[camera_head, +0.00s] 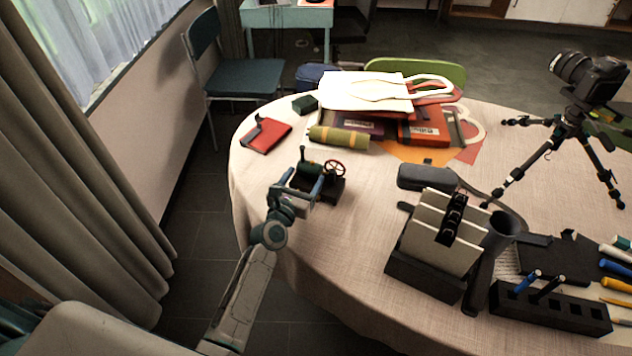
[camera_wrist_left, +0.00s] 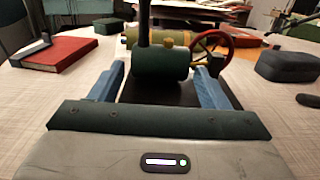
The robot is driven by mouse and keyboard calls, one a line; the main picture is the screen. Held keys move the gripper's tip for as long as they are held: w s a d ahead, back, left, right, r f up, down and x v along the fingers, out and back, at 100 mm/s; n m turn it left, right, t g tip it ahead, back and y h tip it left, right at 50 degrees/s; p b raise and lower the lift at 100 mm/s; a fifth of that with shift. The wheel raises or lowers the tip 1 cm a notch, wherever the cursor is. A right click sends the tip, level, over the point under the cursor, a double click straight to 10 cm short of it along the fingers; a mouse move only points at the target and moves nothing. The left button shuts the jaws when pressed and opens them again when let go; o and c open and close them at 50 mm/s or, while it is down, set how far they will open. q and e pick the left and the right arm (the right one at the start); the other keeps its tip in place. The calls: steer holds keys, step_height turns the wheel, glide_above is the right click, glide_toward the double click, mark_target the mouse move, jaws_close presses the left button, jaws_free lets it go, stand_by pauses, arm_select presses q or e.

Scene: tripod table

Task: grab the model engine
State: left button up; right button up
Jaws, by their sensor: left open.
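The model engine (camera_head: 333,186) stands on the round table near its left front edge. It has a dark green boiler, a dark chimney, a dark base and a red flywheel. In the left wrist view the engine's boiler (camera_wrist_left: 160,65) lies straight ahead, with the red wheel to its right. My left gripper (camera_head: 303,183) is open at the engine. Its blue fingers show in the left wrist view (camera_wrist_left: 160,84), one on each side of the boiler, with gaps that look small. Whether they touch it I cannot tell. My right gripper is not in view.
A red notebook (camera_head: 265,135) and an olive roll (camera_head: 339,138) lie behind the engine. A dark grey case (camera_head: 427,177) lies to its right. A card holder (camera_head: 427,276) stands in front right. A camera tripod (camera_head: 573,130) stands far right. Bare tablecloth lies left of the engine.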

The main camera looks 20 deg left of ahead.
arm_select(q)
steer(key=shift+w+d+f, duration=0.1)
steer(key=shift+w, duration=0.95)
steer(key=shift+s, duration=0.1)
steer(key=shift+c, duration=0.2)
steer(key=c, duration=1.5)
steer(key=shift+r, duration=0.2)
steer(key=shift+r, duration=0.15)
